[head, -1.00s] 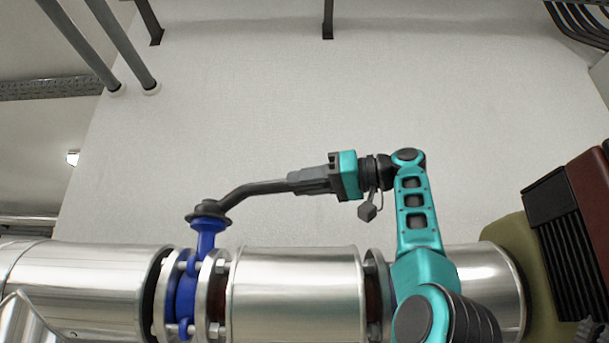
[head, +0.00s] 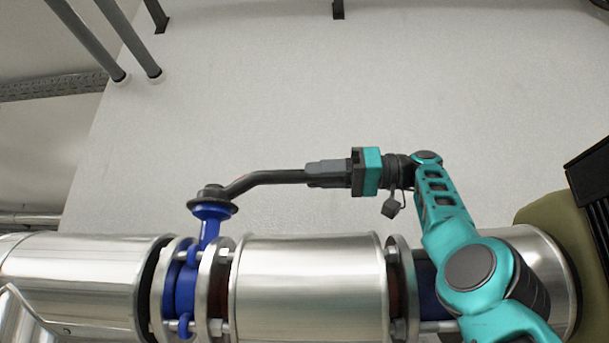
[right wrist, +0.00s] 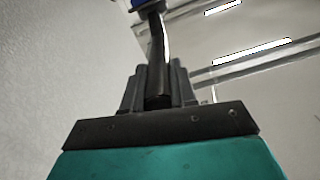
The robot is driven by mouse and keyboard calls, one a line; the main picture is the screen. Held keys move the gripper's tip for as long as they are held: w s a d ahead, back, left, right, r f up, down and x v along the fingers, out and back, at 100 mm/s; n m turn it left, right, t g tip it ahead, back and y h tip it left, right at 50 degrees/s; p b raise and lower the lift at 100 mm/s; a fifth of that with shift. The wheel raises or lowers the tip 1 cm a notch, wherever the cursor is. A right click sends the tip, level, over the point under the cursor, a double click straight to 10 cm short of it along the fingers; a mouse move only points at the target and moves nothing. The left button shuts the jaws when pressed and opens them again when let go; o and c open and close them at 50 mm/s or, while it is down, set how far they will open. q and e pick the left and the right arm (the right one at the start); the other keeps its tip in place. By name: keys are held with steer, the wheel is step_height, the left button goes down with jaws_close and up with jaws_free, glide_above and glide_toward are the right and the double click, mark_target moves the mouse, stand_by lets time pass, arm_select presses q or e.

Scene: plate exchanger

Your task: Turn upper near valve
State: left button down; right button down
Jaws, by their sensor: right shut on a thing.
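The valve has a blue body (head: 187,285) set between flanges in the silver pipe. A dark round cap tops its blue neck (head: 210,232). Its dark lever handle (head: 265,179) runs from the cap to the right, roughly along the pipe and above it. My right gripper (head: 325,173) is shut on the outer end of the handle. In the right wrist view the handle (right wrist: 157,60) runs away from between the fingers (right wrist: 157,88) toward a blue part at the top. My left gripper is not in view.
The silver pipe (head: 310,285) crosses the bottom of the head view. Grey vertical pipes (head: 130,40) are at the upper left. An olive rounded part (head: 562,230) and a dark ribbed block (head: 592,180) are at the right.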

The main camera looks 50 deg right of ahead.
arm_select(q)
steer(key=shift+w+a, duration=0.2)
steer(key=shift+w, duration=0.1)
arm_select(e)
steer(key=shift+d+r, duration=0.15)
steer(key=shift+d, duration=0.05)
steer(key=shift+y, duration=0.3)
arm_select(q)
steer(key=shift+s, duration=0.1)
arm_select(e)
steer(key=c, duration=1.3)
jaws_free()
steer(key=shift+w, duration=0.1)
steer(key=shift+o, duration=1.4)
steer(key=shift+d+f, duration=0.15)
steer(key=shift+f, duration=0.05)
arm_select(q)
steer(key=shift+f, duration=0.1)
arm_select(e)
steer(key=shift+o, duration=0.6)
steer(key=shift+w, duration=0.1)
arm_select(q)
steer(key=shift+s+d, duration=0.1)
arm_select(e)
steer(key=shift+w+a, duration=0.15)
steer(key=shift+a, duration=0.05)
